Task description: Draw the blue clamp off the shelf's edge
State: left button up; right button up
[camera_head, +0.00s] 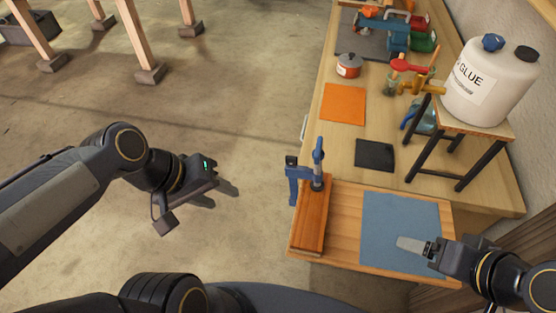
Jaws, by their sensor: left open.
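The blue clamp (317,168) stands upright at the far end of a reddish-brown wooden piece (312,222). Its blue frame hangs over the left edge, and its screw stands above the wood. The wooden piece lies along the left side of a light wooden shelf (348,220). The clamp's lower jaw is hidden. My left gripper (223,197) is open and empty, left of the clamp and apart from it, over the floor. My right gripper (410,244) is over a blue-grey mat (390,212) at the right; whether its fingers are apart is unclear.
A white glue jug (492,85) stands on a small black-legged stand at the right. A black pad (375,155), an orange sheet (343,104) and a small pot (349,66) lie on the bench behind the shelf. Floor between my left gripper and the clamp is clear.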

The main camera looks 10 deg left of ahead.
pick_arm(q)
jog(key=w+d+f+n+g+h, duration=0.2)
jog(key=w+d+n+g+h, duration=0.15)
jog(key=w+n, duration=0.3)
jog(key=n+h, duration=0.5)
jog(key=n, duration=0.1)
send_near(297, 169)
jog(key=shift+w+d+f, duration=0.15)
jog(key=shift+d+f, duration=0.75)
jog(key=shift+w+d+f+n, duration=0.1)
jog(key=shift+d+n, duration=0.05)
jog(key=shift+n, duration=0.1)
jog(key=shift+d+f, duration=0.15)
jog(key=shift+d, duration=0.05)
jog(key=b+x, duration=0.4)
jog(key=x, duration=0.2)
jog(key=shift+d, duration=0.35)
jog(key=shift+x, duration=0.85)
jog(key=shift+c, duration=0.2)
grip_shut()
